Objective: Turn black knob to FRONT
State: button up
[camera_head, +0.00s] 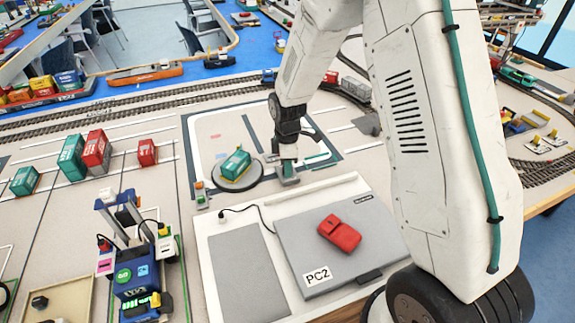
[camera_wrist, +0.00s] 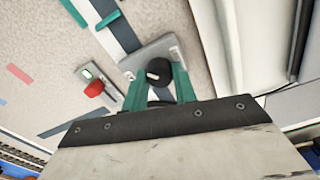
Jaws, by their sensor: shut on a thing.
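The black knob (camera_wrist: 158,72) sits on a grey plate (camera_wrist: 148,55) in the wrist view. My gripper (camera_wrist: 160,84) has its teal fingers shut on the knob, one on each side. A small pale mark shows on the knob's face. The plate has small markings near the knob that are too small to read, so I cannot tell which label it points to. In the head view my gripper (camera_head: 287,160) points down onto the grey plate (camera_head: 290,180), and the knob is hidden there.
A small box with a red button (camera_wrist: 94,89) and green light stands left of the plate. A teal container (camera_head: 236,165) sits on a round dark disc left of my gripper. Model tracks run behind.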

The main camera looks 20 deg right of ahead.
jog(key=m, duration=1.1)
jog(key=shift+w, duration=0.1)
jog(key=m, duration=0.3)
jog(key=shift+m, duration=0.3)
jog(key=m, duration=0.5)
jog(key=shift+m, duration=0.3)
jog(key=m, duration=0.5)
jog(key=shift+m, duration=0.3)
jog(key=o, duration=1)
jog(key=shift+c, duration=0.2)
